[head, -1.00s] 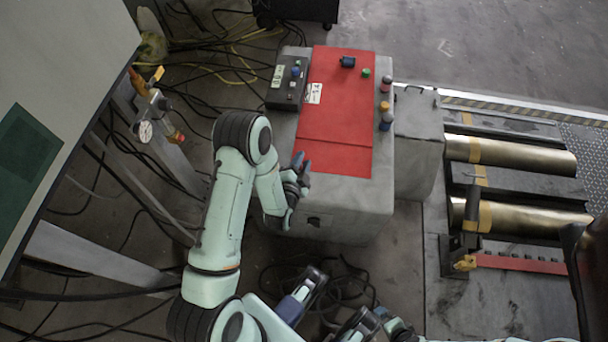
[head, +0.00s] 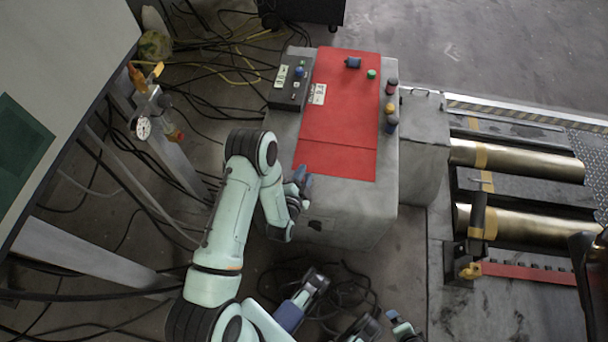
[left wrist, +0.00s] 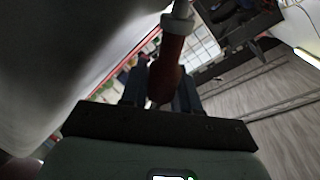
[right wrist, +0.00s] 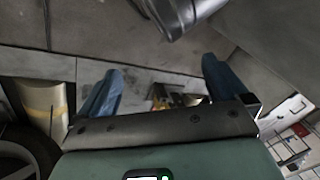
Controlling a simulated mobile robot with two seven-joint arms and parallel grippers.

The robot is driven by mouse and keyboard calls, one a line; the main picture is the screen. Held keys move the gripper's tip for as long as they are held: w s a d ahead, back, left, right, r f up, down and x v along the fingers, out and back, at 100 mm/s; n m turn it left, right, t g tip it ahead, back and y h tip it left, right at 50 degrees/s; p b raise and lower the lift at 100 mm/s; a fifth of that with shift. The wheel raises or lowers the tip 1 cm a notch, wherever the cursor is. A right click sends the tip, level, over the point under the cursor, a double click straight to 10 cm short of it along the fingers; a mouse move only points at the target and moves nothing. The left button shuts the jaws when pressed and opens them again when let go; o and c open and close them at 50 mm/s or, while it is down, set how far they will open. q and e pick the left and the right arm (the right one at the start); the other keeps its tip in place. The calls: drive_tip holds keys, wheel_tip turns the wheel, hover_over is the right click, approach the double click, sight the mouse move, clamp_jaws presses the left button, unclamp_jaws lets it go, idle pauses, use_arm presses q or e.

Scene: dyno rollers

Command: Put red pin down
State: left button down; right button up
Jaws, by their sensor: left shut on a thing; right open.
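The red pin (left wrist: 168,65) stands between the fingers of my left gripper (left wrist: 160,88) in the left wrist view, with a pale collar at its upper end. My left gripper is shut on it. In the head view my left gripper (head: 299,186) is beside the lower left edge of the grey cabinet with the red top panel (head: 345,115). The pin cannot be made out there. My right gripper (right wrist: 162,66) is open, its two blue fingers wide apart with nothing held between them.
A black control box (head: 291,80) and several coloured knobs sit on the cabinet's top. Two brass rollers (head: 520,160) lie to the right. A pale table (head: 60,60) with a dial gauge (head: 143,128) near its legs is at left. Loose cables cover the floor.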

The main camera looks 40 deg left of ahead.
use_arm(q)
drive_tip(key=c, duration=0.8)
unclamp_jaws()
